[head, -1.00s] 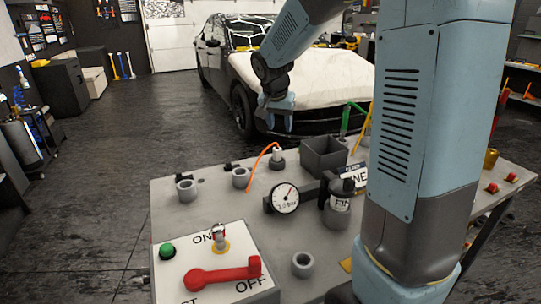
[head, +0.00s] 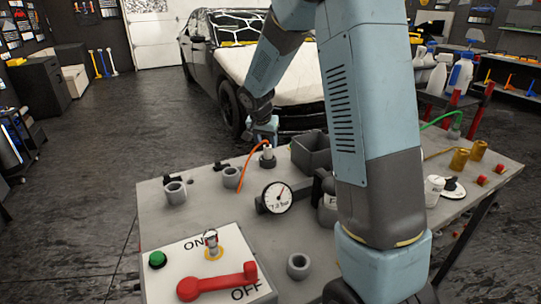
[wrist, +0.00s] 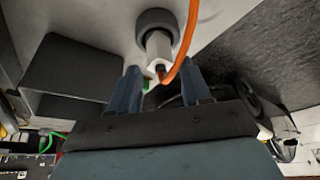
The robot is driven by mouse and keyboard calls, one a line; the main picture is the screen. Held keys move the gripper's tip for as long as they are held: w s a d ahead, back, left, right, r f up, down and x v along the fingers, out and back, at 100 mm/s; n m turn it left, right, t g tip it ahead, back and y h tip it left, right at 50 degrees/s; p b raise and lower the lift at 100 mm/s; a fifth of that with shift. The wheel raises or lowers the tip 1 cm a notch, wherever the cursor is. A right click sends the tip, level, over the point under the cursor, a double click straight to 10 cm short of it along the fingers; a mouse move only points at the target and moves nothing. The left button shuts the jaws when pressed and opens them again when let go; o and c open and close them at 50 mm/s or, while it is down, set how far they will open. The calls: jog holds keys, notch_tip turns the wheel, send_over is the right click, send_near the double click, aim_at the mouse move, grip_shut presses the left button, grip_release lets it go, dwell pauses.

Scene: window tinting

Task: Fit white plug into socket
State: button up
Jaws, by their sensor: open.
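The white plug (head: 267,153) with an orange cable stands upright in a dark grey round holder (head: 267,163) at the back of the workbench. In the wrist view the white plug (wrist: 157,45) projects from the grey ring (wrist: 168,16). My gripper (head: 264,139) is just above the plug in the head view. In the wrist view my gripper (wrist: 162,78) is open, its blue fingers on either side of the plug's end, with gaps visible. Grey ring-shaped cups (head: 175,193), (head: 231,178) and (head: 298,266) stand on the bench; which is the socket is unclear.
A dark open box (head: 311,152) stands right beside the plug; it also shows in the wrist view (wrist: 75,70). A pressure gauge (head: 277,198) and a panel with a red lever (head: 217,283) are nearer. My arm hides part of the bench's right side.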

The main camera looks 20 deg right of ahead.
aim_at(267, 145)
jog(key=shift+x, duration=2.7)
jog(key=shift+a, duration=0.1)
jog(key=shift+c, duration=0.4)
jog(key=c, duration=0.7)
jog(key=shift+r, duration=0.1)
